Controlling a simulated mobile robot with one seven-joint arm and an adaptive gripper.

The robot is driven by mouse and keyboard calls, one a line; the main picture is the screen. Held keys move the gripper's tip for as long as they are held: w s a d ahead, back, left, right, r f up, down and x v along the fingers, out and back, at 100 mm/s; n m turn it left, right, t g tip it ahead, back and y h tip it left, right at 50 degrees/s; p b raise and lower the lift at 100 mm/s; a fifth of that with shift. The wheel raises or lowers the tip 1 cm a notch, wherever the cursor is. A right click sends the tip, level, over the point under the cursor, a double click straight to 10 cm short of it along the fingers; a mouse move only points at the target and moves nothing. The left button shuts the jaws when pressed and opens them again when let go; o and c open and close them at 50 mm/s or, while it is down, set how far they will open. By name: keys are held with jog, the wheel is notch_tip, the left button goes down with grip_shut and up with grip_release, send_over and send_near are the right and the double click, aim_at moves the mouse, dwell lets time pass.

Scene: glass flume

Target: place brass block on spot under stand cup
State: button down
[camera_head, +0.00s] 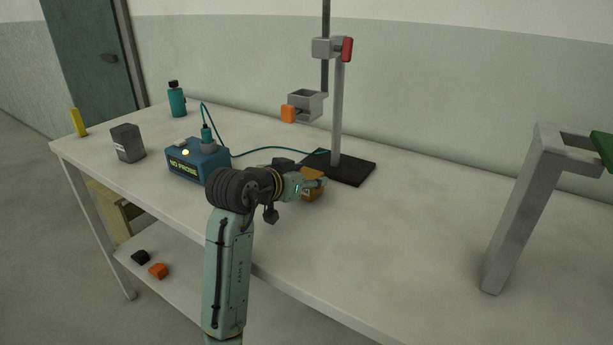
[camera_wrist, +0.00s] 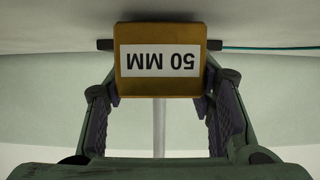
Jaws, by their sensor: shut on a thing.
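The brass block (camera_head: 314,188) is held between the fingers of my gripper (camera_head: 306,184), low over the bench in front of the stand base. In the wrist view the block (camera_wrist: 160,88) shows a white label reading "50 MM" upside down, with a finger of my gripper (camera_wrist: 161,92) on each side. Whether the block touches the bench is unclear. The stand cup (camera_head: 308,101), a grey open box with an orange piece at its left, hangs on the stand above and behind my gripper. No marked spot under the cup can be made out.
The black stand base (camera_head: 350,170) and its upright post (camera_head: 338,110) are just behind the block. A blue "NO PROBE" box (camera_head: 196,162) with a green cable stands left. A dark grey hexagonal block (camera_head: 127,143) is further left. A grey frame (camera_head: 520,205) stands right; the bench between is clear.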

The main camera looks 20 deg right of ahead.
jog(key=shift+f, duration=0.15)
jog(key=c, duration=0.7)
grip_release()
jog(key=shift+f, duration=0.1)
